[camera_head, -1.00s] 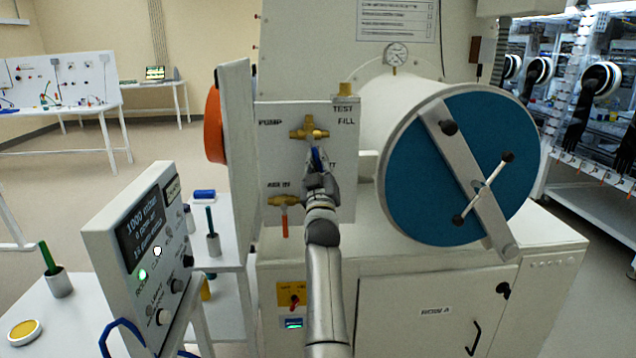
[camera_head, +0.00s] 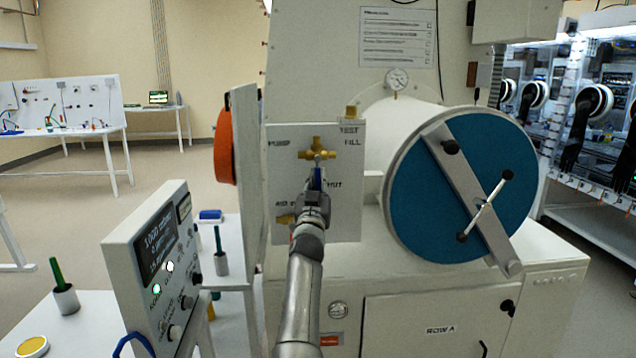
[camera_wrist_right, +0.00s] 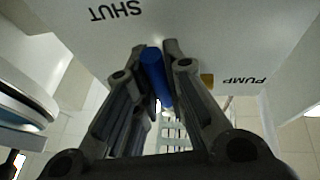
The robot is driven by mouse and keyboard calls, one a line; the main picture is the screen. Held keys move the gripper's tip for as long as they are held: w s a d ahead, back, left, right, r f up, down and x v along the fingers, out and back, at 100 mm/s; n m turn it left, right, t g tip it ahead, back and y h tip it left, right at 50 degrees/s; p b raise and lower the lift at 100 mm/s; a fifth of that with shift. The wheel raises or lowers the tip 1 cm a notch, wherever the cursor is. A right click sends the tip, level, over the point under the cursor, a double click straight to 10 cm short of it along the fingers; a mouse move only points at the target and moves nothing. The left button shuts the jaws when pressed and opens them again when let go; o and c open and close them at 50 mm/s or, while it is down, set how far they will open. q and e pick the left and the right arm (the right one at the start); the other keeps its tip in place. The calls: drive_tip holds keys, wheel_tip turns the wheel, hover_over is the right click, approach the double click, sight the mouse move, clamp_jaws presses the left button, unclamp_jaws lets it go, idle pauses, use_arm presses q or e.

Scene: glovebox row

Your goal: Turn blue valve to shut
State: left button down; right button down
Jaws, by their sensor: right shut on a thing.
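The blue valve is a brass body (camera_head: 317,152) on a white panel, with a blue lever handle (camera_head: 317,178) that points down from it, close to vertical. The handle's lower end is beside the label SHUT, which the gripper partly covers. My right gripper (camera_head: 315,195) comes up from below and is shut on the blue handle. In the right wrist view, the blue handle (camera_wrist_right: 155,75) lies between the two dark fingers of the gripper (camera_wrist_right: 157,48), with SHUT and PUMP lettering upside down on the panel. My left gripper is not in view.
A second brass valve (camera_head: 285,218) sits lower on the panel, mostly hidden by my arm. A large round blue door (camera_head: 420,200) with a bar is at right. An orange disc (camera_head: 224,145) edges the left side. A control box (camera_head: 160,262) stands at lower left.

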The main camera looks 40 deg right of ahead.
drive_tip(key=c, duration=1.5)
unclamp_jaws()
drive_tip(key=shift+w, duration=0.1)
drive_tip(key=shift+o, duration=0.2)
drive_tip(key=v, duration=0.7)
drive_tip(key=shift+s+a, duration=0.2)
drive_tip(key=shift+s, duration=0.05)
